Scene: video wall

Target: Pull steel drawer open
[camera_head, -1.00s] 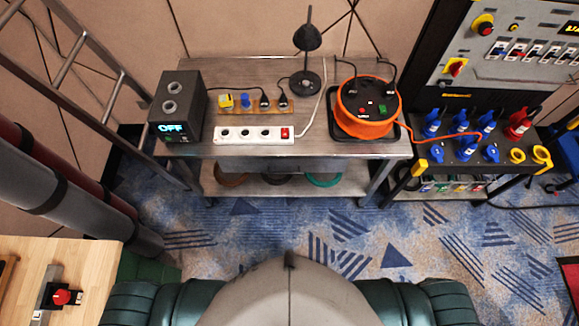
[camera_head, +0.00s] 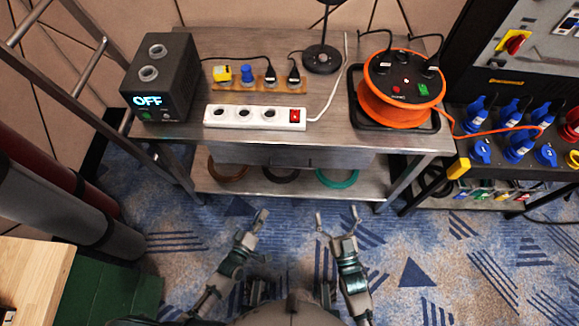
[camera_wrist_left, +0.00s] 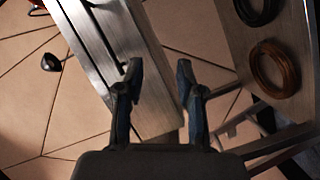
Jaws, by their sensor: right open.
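The steel drawer (camera_head: 290,158) is a grey metal front under the top of the steel table (camera_head: 190,45). It looks shut. My left gripper (camera_head: 252,225) is in front of and below the drawer, apart from it. In the left wrist view my left gripper (camera_wrist_left: 160,70) has its two dark fingers apart with nothing between them. A dark bar, seemingly the drawer handle (camera_wrist_left: 104,38), shows beyond the left finger on a grey metal face. My right gripper (camera_head: 336,216) is open and empty to the right of the left one, also over the carpet.
On the tabletop are a black power box (camera_head: 160,80), a white power strip (camera_head: 255,117), a lamp base (camera_head: 322,58) and an orange cable reel (camera_head: 400,88). Coiled cables, one green (camera_head: 337,178), lie on the lower shelf. A ladder (camera_head: 85,55) stands at the left.

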